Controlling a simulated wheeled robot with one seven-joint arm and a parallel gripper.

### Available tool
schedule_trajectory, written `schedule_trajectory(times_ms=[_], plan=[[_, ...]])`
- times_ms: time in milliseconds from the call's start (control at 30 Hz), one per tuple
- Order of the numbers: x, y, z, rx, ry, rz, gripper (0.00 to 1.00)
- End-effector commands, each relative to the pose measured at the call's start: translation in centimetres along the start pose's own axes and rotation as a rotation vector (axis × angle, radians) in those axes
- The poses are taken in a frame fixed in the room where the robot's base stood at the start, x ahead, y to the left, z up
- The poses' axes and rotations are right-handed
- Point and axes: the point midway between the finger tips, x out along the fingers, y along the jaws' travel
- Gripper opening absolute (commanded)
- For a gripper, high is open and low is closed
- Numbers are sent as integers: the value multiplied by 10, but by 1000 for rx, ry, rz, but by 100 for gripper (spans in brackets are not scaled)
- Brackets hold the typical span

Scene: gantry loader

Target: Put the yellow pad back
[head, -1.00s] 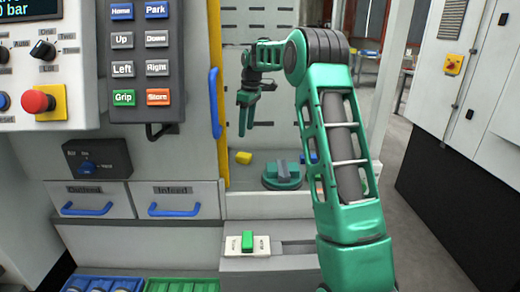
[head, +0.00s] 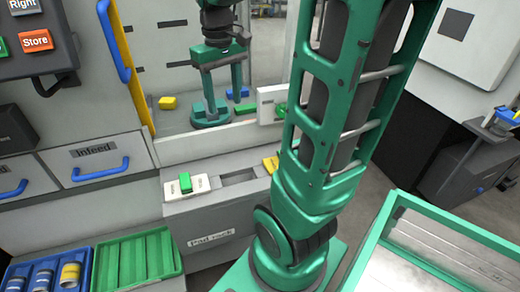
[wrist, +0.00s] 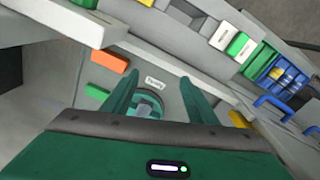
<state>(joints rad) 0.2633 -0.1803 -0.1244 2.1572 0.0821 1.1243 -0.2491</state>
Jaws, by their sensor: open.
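A small yellow pad (head: 167,102) lies on the pale ledge inside the machine, left of a round green fixture (head: 211,117). The grey rack (head: 212,225), labelled "Pad rack", stands in front. It has a green block (head: 185,183) on a white plate and a dark slot.
A green tray (head: 138,260) and a blue bin (head: 45,275) are at lower left. My arm hides the rack's right end.

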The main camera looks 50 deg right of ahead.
Motion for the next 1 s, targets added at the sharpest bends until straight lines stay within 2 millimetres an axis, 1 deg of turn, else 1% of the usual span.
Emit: schedule_trajectory(times_ms=[33, 100, 167, 200, 300, 400, 500, 567, 1000], plan=[[6, 0, 28, 48, -2, -3, 53], [17, 1, 60, 117, -8, -6, 53], [26, 0, 85, 167, -12, -10, 53], [33, 0, 101, 200, -16, -12, 53], [48, -1, 134, 266, -23, -18, 53], [59, -2, 157, 314, -29, -23, 53], [66, -4, 168, 339, -33, -26, 53], [67, -4, 171, 345, -34, -26, 53], [67, -4, 171, 345, -34, -26, 53]])
